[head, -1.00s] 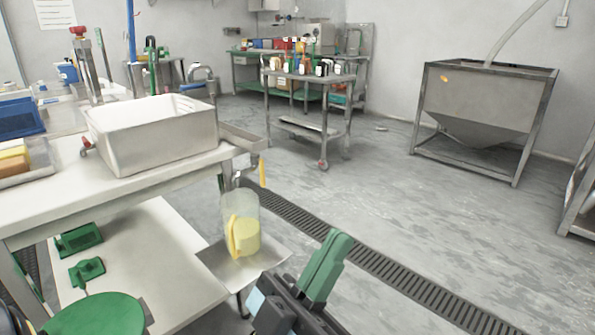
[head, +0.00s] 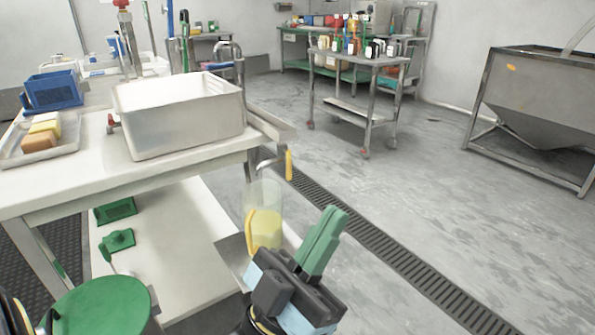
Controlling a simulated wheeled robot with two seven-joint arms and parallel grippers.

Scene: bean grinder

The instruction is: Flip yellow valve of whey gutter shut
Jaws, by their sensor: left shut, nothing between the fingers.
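The whey gutter (head: 272,124) is a metal channel sticking out past the right end of the white worktable, beside a pale rectangular vat. Its yellow valve handle (head: 289,164) hangs down, near vertical, below the gutter's outer end. A clear container (head: 263,205) with yellow contents and a yellow handle stands below it on a metal shelf. My left gripper (head: 333,215), with green fingers, is in the lower middle. Its fingers are shut and empty, pointing up and slightly right. In the picture it is below and right of the valve, apart from it. My right gripper is not in view.
The white vat (head: 180,118) sits on the worktable. A green round lid (head: 100,305) is at lower left. A floor drain grate (head: 390,260) runs diagonally right of the table. A cart with bottles (head: 365,62) and a metal hopper (head: 540,90) stand farther back. The floor between is clear.

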